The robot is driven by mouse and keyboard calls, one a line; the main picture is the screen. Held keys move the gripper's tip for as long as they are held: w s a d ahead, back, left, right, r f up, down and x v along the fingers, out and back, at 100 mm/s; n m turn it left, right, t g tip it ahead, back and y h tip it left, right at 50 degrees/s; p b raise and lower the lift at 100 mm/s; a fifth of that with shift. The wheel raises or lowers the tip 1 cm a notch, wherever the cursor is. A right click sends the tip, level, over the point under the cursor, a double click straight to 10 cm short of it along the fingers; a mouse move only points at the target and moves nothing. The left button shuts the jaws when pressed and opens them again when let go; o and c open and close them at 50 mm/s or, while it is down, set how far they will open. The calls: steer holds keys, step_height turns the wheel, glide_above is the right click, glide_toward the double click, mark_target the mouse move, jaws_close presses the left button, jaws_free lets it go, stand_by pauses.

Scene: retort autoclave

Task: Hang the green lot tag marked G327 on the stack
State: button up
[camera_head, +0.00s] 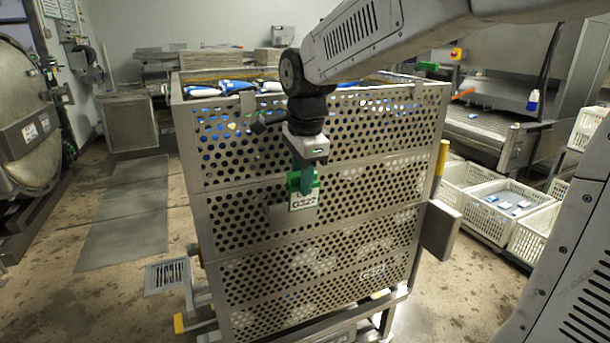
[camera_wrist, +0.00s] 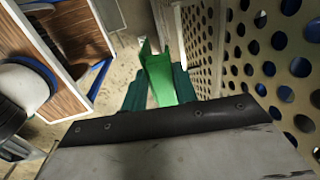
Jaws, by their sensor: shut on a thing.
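The green lot tag (camera_head: 304,198) has a white label reading G327 and hangs upright in front of the perforated side of the stack (camera_head: 350,218). My gripper (camera_head: 305,178) points down and is shut on the tag's upper part. In the wrist view the green tag (camera_wrist: 166,80) sits between the dark green fingertips (camera_wrist: 160,88), beside the perforated wall (camera_wrist: 240,60). A plain grey plate (camera_head: 290,214) on the stack shows just behind the tag's lower part. I cannot tell whether the tag touches the stack.
Blue and white pouches (camera_head: 232,87) lie in the stack's open top. White crates (camera_head: 492,212) stand at the right beside a conveyor (camera_head: 480,130). A round autoclave door (camera_head: 28,110) is at the left. Floor at the left, with grey mats (camera_head: 130,200), is clear.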

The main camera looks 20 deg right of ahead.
steer(key=shift+w+f, duration=1.85)
steer(key=shift+w, duration=0.3)
steer(key=shift+w, duration=0.15)
steer(key=shift+f, duration=1.7)
steer(key=o, duration=0.7)
steer(key=shift+r, duration=3.9)
